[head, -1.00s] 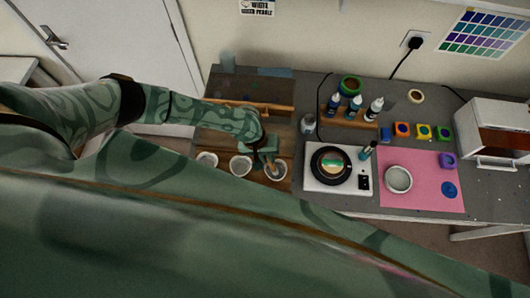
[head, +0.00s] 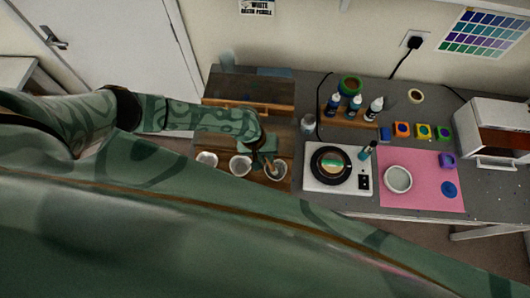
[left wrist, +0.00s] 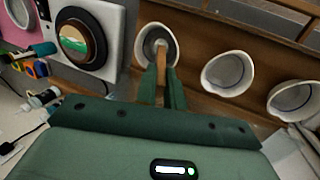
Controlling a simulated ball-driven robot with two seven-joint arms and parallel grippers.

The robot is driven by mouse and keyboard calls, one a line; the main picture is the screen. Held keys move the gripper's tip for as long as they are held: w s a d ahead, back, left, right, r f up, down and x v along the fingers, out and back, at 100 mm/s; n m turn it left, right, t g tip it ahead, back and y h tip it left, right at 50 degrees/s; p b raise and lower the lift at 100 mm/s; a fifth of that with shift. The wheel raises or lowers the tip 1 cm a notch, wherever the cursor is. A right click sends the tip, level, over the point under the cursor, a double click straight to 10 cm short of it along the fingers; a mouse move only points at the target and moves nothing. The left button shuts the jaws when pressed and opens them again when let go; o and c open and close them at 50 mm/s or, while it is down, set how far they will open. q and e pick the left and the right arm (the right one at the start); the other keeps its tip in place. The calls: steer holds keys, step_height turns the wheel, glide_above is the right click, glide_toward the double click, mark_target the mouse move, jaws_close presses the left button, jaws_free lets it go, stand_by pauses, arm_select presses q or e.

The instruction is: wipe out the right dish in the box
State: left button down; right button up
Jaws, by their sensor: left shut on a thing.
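The right dish (head: 276,170) is a white round cup at the right end of a row in the brown wooden box (head: 243,108). The middle dish (head: 241,166) and left dish (head: 207,160) stand beside it. My left gripper (head: 268,157) is over the right dish, shut on a tan wooden-handled tool (left wrist: 161,68). The tool's end reaches down into the right dish (left wrist: 139,55), over a grey inside; its exact contact with the bottom is unclear. The left wrist view also shows the middle dish (left wrist: 227,73) and left dish (left wrist: 293,98). My right gripper is not in view.
To the right are a white plate with a black round turntable (head: 330,163), a pink mat (head: 425,190) with a white ring dish (head: 398,179), dark bottles (head: 354,104) and small coloured pots (head: 422,131). A white cabinet (head: 490,120) stands far right.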

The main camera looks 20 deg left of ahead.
arm_select(q)
steer(key=shift+w+d, duration=0.25)
steer(key=shift+w+a, duration=0.1)
steer(key=shift+w, duration=0.2)
steer(key=shift+w+a, duration=0.1)
steer(key=shift+a, duration=0.2)
steer(key=shift+s, duration=0.3)
steer(key=shift+r, duration=3.55)
